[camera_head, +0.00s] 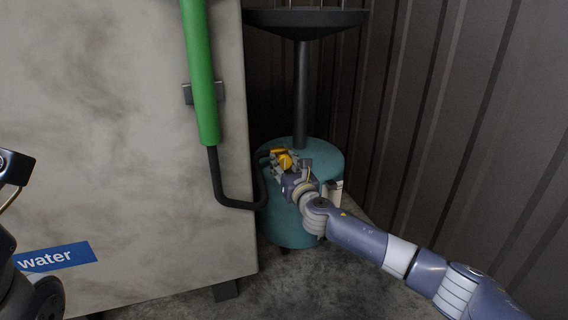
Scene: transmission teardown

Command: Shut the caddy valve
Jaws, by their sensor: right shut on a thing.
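The caddy (279,223) is a teal drum standing on the floor, with a dark post (301,95) rising from its top to a wide black funnel pan (305,20). The valve (284,160) is a yellow-orange part on the caddy's upper left front. My right gripper (285,166) reaches in from the lower right and is shut on the valve; its fingers partly hide it. The valve's exact angle is hard to make out. Part of my left arm shows at the left edge; its gripper jaws cannot be made out.
A large stained cabinet (120,130) with a blue "water" label (55,257) fills the left side. A green pipe (200,80) with a black hose (222,190) bends close to the caddy. A corrugated wall (460,130) stands close behind and right. Some floor (310,285) is free in front.

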